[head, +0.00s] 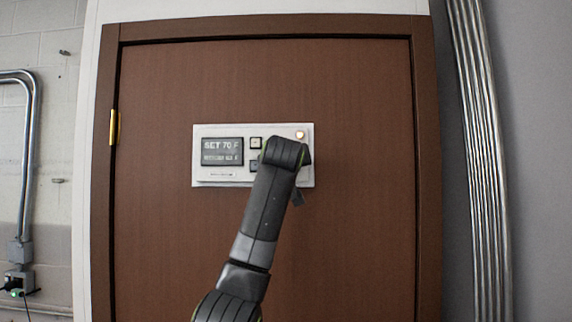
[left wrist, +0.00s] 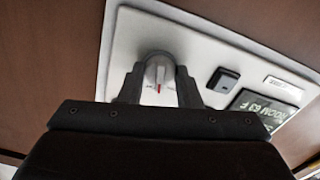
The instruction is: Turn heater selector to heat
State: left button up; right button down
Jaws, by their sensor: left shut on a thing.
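The heater selector is a grey round knob (left wrist: 157,66) with a red pointer line, on a white control panel (left wrist: 130,30). In the left wrist view my left gripper (left wrist: 158,78) has one finger on each side of the knob and is shut on it. The red line points toward the gripper's body, between small markings too blurred to read. In the head view the panel (head: 222,130) is mounted on a brown door, and my left arm covers its right part, hiding the knob. My right gripper is in neither view.
Dark square buttons (head: 256,143) sit beside the display. Metal conduits run along both sides of the door frame.

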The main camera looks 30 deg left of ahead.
pick_arm(q)
jog(key=shift+m, duration=1.2)
jog(key=o, duration=1)
jog(key=b+v, duration=0.9)
jog(key=v, duration=0.8)
jog(key=shift+s, duration=0.25)
